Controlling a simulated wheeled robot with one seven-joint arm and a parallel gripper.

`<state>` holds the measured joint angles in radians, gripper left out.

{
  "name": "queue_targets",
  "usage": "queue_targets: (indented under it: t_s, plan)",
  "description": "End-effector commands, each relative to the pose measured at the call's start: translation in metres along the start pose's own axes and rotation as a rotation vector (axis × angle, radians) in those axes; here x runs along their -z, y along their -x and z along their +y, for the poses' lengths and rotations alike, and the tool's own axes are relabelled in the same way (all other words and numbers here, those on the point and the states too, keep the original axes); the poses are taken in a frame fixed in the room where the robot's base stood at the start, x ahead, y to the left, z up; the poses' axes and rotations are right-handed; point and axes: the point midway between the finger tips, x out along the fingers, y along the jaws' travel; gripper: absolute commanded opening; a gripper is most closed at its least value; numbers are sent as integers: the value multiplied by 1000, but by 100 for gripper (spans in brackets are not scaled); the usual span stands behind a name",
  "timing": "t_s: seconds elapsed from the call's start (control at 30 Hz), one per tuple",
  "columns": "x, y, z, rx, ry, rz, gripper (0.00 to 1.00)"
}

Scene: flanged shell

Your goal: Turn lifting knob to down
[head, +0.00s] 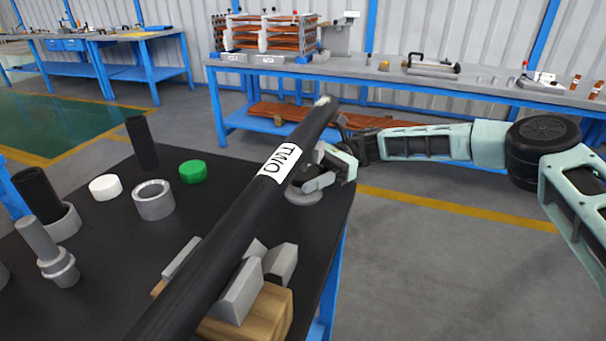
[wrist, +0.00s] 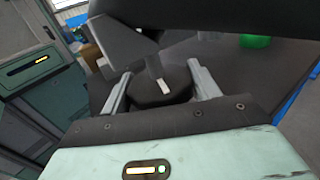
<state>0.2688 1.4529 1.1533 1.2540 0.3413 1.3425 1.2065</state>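A dark round knob (wrist: 150,97) with a white mark shows in the wrist view; I take it to be the lifting knob. My gripper (wrist: 160,68) has one finger on each side of it. The fingers stand wide apart, with a narrow gap visible at the left; contact on the right is unclear. In the head view my gripper (head: 318,178) is at the table's right edge, above a grey round base (head: 304,196), beside the long black tube. The knob is not clearly seen there. Its down position cannot be read.
The black tube (head: 235,225) with a white label slants over grey blocks on a wooden base (head: 265,310), close to my gripper. A green cap (head: 193,171), white cap (head: 105,187) and grey ring (head: 153,200) stand left on the black table (head: 110,270). Floor at right is clear.

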Motion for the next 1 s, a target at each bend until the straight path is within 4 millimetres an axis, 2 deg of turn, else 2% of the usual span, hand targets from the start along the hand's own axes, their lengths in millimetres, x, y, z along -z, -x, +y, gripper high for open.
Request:
queue_targets:
  t_s: [0.03,0.07,0.1,0.47,0.67,1.0]
  plan:
    - [1,0,0,0,-1,1,72]
    - [1,-1,0,0,-1,1,80]
    - [1,0,0,0,-1,1,82]
    - [1,6,0,1,-1,1,82]
    - [1,39,-1,5,0,2,82]
    - [2,118,-1,5,0,3,82]
